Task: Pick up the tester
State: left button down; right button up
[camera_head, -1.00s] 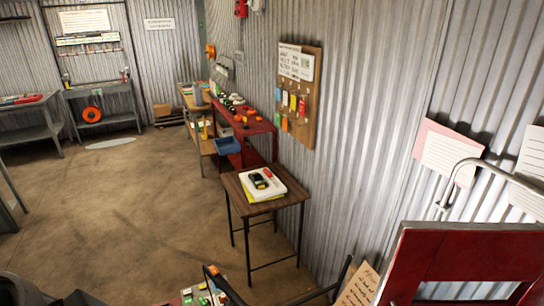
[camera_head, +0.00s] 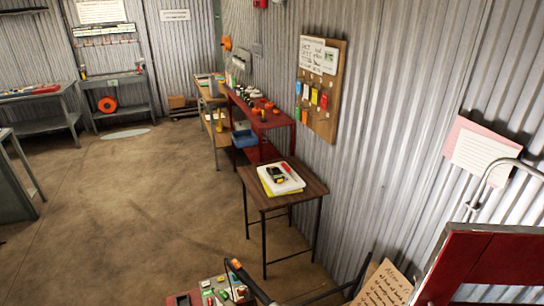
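A small black and yellow handheld device (camera_head: 276,174), which looks like the tester, lies on a white and yellow pad (camera_head: 292,185) on the small wooden table (camera_head: 256,192). A red pen-like item (camera_head: 287,169) lies beside it on the pad. The table stands against the corrugated wall, some way ahead of me. Neither of my grippers can be made out in the head view.
A red bench (camera_head: 284,121) with several small items stands beyond the table, with a blue bin (camera_head: 244,138) on its lower level. Open concrete floor (camera_head: 150,200) lies left of the table. A red-framed object (camera_head: 490,262) fills the lower right.

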aim_at(274, 173)
jog(key=i+u, duration=0.4)
jog(key=i, duration=0.9)
jog(key=i+z, duration=0.15)
jog(key=i, duration=0.3)
jog(key=i+j+z, duration=0.1)
jog(key=i, duration=0.35)
jog(key=i+j+z, duration=0.15)
jog(key=i, duration=0.3)
jog(key=i+j+z, duration=0.1)
jog(key=i+j, duration=0.15)
jog(key=i, duration=0.15)
jog(key=i+j+z, duration=0.15)
jog(key=i, duration=0.3)
jog(key=i+j+z, duration=0.85)
